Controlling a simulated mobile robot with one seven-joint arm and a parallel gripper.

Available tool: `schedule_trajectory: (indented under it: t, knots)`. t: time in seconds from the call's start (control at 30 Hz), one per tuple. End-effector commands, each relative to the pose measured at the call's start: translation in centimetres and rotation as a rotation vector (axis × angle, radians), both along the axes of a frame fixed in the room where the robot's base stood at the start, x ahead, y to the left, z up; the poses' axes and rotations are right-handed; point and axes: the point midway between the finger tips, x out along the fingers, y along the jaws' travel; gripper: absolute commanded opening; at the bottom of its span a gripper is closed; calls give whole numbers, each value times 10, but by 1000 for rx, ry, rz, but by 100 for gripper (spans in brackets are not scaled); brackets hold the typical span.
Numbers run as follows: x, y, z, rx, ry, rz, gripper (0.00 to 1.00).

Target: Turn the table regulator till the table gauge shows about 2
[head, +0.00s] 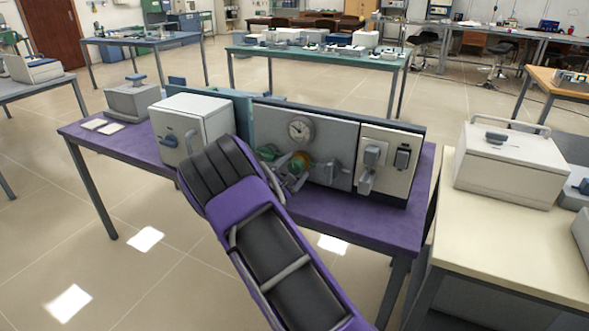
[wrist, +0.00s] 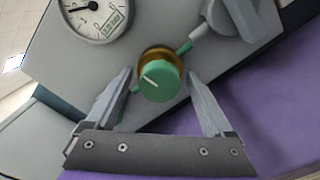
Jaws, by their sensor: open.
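The table regulator is a round green knob (wrist: 158,84) with a pale pointer line and a brass-coloured collar behind it. In the head view the knob (head: 298,166) is partly hidden by my arm. My gripper (wrist: 160,76) is open, with one finger on each side of the knob and visible space between. The white table gauge (wrist: 96,18) is cut off at the top of the wrist view. Its dark needle points left there, and I cannot read the value surely. The gauge (head: 301,128) sits on the grey panel above the knob.
The grey panel (head: 335,142) stands on a purple-topped table (head: 375,220). A white furnace (head: 205,117) stands left of it. A pale unit with switches (head: 386,160) is at its right.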

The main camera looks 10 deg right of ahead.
Motion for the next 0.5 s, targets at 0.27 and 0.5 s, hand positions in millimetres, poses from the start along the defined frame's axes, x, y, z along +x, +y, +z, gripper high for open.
schedule_trajectory:
  t: [0.27,0.5]
  knots:
    - [-12,10,1,0,0,3,86]
    - [-55,42,2,1,1,4,86]
